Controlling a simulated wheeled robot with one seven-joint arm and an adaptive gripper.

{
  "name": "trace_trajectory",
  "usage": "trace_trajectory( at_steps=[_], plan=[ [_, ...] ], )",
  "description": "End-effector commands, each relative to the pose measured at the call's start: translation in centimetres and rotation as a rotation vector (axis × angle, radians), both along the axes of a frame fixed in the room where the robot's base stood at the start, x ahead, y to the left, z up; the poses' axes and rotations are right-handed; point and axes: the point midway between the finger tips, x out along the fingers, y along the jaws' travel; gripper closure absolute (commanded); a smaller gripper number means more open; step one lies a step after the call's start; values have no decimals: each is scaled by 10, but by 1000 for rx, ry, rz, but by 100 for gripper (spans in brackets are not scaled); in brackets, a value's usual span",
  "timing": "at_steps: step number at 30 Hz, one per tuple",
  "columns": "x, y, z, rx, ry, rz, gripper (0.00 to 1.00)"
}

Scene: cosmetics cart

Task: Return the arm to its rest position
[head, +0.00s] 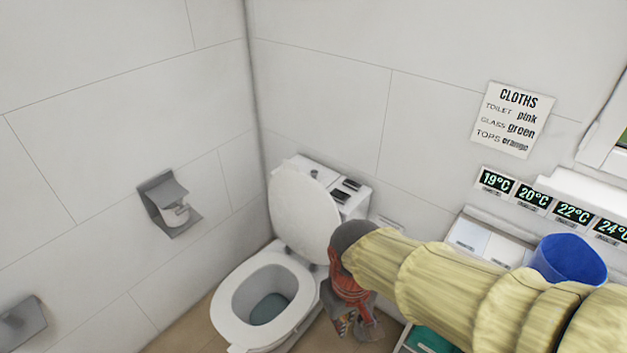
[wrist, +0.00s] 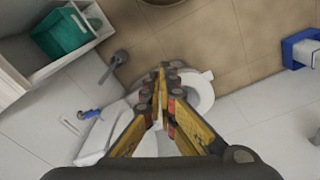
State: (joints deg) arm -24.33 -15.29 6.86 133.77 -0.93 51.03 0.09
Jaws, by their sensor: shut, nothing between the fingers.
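My arm, in a pale yellow sleeve, reaches in from the right of the head view. My gripper (head: 357,328) hangs at its end with the fingers downward, just right of the toilet in the picture. In the wrist view my gripper (wrist: 160,75) shows its yellow and black fingers closed together with nothing between them. The white toilet (head: 228,310) stands in the corner with its lid (head: 300,215) raised and its bowl open. In the wrist view the toilet (wrist: 205,88) lies beyond the fingers, partly hidden by them.
A blue bucket (head: 568,260) stands by the arm at the right. Temperature displays (head: 534,196) and a cloths sign (head: 513,119) are on the back wall. A paper holder (head: 170,203) is on the left wall. A teal container (wrist: 62,35) sits on a white shelf in the wrist view.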

Motion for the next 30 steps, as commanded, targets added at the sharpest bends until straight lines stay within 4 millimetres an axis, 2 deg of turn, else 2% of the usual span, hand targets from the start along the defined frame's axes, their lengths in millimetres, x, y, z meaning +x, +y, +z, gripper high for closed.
trace_trajectory(
  at_steps=[1,6,15,18,21,30],
  plan=[
    [-5,-15,15,17,-34,-37,100],
    [-20,-57,52,66,-151,-166,100],
    [-33,-116,121,111,-390,-365,100],
    [-34,-127,129,110,-420,-406,100],
    [-34,-132,129,105,-420,-422,100],
    [-34,-132,129,105,-419,-424,100]
  ],
)
